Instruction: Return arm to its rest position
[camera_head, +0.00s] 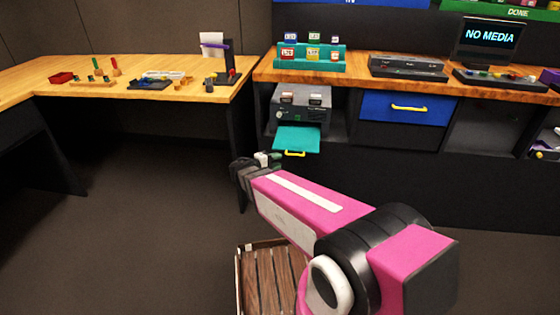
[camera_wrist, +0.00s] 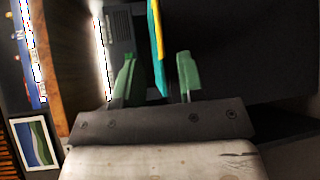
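My pink arm reaches forward from the lower right of the head view, with my gripper (camera_head: 268,159) at its far end, close to the teal drawer tray. In the wrist view my gripper (camera_wrist: 155,78) shows two green fingers standing apart. The teal tray (camera_head: 297,138) with its yellow handle (camera_head: 294,153) sticks out from the grey machine (camera_head: 301,110) under the right desk. In the wrist view the tray's teal and yellow edge (camera_wrist: 156,45) appears between or beyond the fingers; I cannot tell whether they touch it. Nothing is clearly held.
The right desk (camera_head: 350,80) bears a teal rack (camera_head: 310,58), a grey console (camera_head: 408,67) and a monitor (camera_head: 490,36). A blue drawer (camera_head: 408,107) is below. The left desk (camera_head: 115,88) holds small parts. A wooden crate (camera_head: 243,284) stands on the floor. Floor at left is clear.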

